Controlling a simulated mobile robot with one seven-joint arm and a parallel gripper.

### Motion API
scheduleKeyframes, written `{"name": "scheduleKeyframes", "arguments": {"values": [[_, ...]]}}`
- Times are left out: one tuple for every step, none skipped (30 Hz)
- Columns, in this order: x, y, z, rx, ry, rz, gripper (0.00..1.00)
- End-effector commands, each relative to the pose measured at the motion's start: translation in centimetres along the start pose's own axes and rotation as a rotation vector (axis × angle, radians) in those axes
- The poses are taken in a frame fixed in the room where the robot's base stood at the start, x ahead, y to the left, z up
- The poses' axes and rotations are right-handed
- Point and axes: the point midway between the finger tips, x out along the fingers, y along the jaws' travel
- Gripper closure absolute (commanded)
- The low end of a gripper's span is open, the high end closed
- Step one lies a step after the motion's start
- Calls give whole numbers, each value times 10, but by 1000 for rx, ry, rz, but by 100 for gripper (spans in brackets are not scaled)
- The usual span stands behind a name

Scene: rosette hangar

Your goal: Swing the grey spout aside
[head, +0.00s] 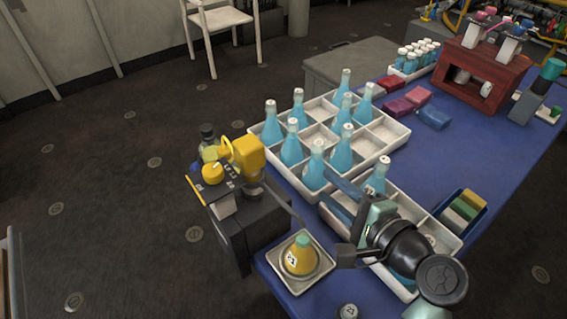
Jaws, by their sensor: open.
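The grey spout (284,205) is a thin bar. It reaches from the yellow and dark machine (240,160) down to the right, and its end shows just above a yellow conical flask (299,258) with a green top. The flask stands upright in a small square pale tray (322,270) at the table's near left corner. My gripper (326,190) comes in from the lower right, over a white crate. Its two fingers are apart and point up-left, with nothing seen between them. They are to the right of the spout and look clear of it.
White divided crates (383,150) with several blue bottles stand behind and under my gripper. A small box of coloured blocks (465,205) is at the right. The blue table (450,150) has free room at right.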

Motion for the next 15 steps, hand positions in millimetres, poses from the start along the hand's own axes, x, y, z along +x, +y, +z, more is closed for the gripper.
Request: {"name": "scheduleKeyframes", "arguments": {"values": [[-19,4,5,185,-56,23,59],[-27,11,8,288,-93,30,59],[-38,19,12,417,-140,35,59],[-46,24,17,506,-176,37,59],[-55,28,20,591,-209,37,59],[-66,32,25,692,-250,33,59],[-73,35,29,760,-279,31,59],[-80,37,32,819,-307,27,59],[-88,39,36,887,-337,21,59],[-93,40,38,929,-358,17,59],[-97,41,40,963,-376,12,59],[-102,42,42,999,-394,8,59],[-104,43,43,1019,-405,5,59],[-105,44,44,1033,-412,4,59],[-105,44,45,1045,-420,2,59]]}}
